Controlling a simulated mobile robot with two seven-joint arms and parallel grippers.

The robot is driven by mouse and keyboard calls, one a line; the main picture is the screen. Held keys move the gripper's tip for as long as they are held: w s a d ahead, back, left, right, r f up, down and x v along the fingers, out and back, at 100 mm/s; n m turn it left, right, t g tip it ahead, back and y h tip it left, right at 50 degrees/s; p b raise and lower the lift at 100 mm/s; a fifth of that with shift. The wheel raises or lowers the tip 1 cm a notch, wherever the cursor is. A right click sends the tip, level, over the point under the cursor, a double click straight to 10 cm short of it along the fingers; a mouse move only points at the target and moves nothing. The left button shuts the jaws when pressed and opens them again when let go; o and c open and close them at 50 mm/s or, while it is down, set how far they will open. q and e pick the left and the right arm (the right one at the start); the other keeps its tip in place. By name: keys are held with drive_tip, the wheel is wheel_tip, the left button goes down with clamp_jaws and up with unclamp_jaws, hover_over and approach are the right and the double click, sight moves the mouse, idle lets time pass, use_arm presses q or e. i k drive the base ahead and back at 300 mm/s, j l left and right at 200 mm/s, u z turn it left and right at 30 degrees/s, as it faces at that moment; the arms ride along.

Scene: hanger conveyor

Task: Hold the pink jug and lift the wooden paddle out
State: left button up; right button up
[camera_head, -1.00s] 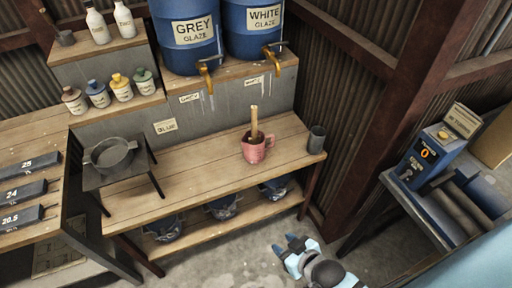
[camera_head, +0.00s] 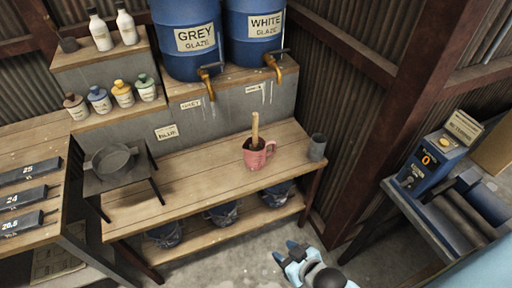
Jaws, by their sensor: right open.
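The pink jug (camera_head: 257,158) stands upright on the wooden bench (camera_head: 190,178), towards its right end, with its handle on the right. The wooden paddle (camera_head: 255,130) stands in the jug with its handle sticking up above the rim; its lower part is hidden inside. My right gripper (camera_head: 284,256) is open and empty at the bottom of the view, in front of and below the bench, well apart from the jug. My left gripper is not in view.
A grey cup (camera_head: 317,147) stands right of the jug. A sieve on a small dark stand (camera_head: 114,158) is at the bench's left end. Blue glaze barrels (camera_head: 187,38) with brass taps stand on the step behind. A blue machine (camera_head: 430,158) is at right. Bench top between stand and jug is clear.

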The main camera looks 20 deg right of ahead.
sight(255, 146)
drive_tip(key=i+z, duration=0.35)
drive_tip(key=i, duration=0.2)
drive_tip(key=i+j+z, duration=0.4)
drive_tip(key=i+l, duration=0.1)
